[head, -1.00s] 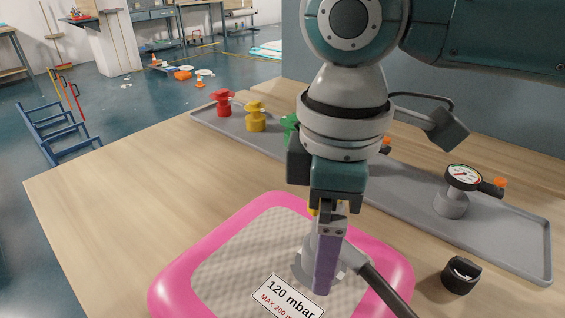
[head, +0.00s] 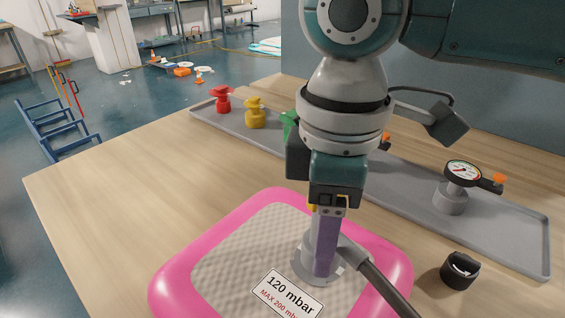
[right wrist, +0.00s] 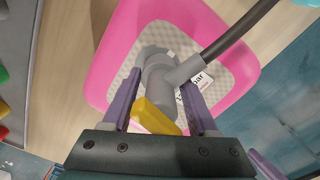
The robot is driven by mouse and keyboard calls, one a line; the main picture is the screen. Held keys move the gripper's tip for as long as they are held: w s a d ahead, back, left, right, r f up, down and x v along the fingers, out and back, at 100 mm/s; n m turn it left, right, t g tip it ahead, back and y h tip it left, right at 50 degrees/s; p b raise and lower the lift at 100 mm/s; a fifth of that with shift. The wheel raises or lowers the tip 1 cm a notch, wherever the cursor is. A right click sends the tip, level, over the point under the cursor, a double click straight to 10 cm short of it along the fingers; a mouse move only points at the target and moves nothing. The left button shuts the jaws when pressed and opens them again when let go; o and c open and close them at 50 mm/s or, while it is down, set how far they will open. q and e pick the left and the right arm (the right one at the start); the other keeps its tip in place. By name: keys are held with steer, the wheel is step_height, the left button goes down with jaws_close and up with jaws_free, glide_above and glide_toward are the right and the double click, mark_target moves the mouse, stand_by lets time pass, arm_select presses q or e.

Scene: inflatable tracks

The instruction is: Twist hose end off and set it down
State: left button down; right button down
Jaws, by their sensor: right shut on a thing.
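The pink inflatable pad (head: 180,262) with a beige textured top lies on the table. A label on it reads 120 mbar, with a red MAX line. The grey hose end (head: 340,245) stands upright on the pad's valve flange (head: 312,268). A dark hose (head: 385,287) runs from it toward the lower right. My right gripper (head: 326,262) points down with its purple fingers around the hose end and is shut on it. In the right wrist view the grey hose end (right wrist: 160,82) sits between the two fingers, with a yellow part (right wrist: 155,115) close to the palm.
A grey tray (head: 410,190) along the back holds a red fitting (head: 223,100), a yellow fitting (head: 255,113), a partly hidden green one (head: 289,123) and a gauge (head: 460,180). A black cap (head: 459,271) stands right of the pad. The table's left side is clear.

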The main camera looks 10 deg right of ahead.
steer(key=shift+r+m+p, duration=0.2)
steer(key=shift+m+p, duration=0.2)
steer(key=shift+p, duration=0.05)
steer(key=shift+m+p, duration=0.9)
steer(key=shift+p, duration=0.05)
steer(key=shift+m+p, duration=0.9)
steer(key=shift+f+m, duration=0.15)
steer(key=shift+m, duration=0.25)
steer(key=shift+m+p, duration=0.9)
steer(key=shift+p, duration=0.25)
steer(key=m+p, duration=0.1)
steer(key=m, duration=0.1)
steer(key=shift+a+m+p, duration=0.1)
steer(key=shift+m+p, duration=0.2)
steer(key=shift+p, duration=0.1)
steer(key=shift+m, duration=0.4)
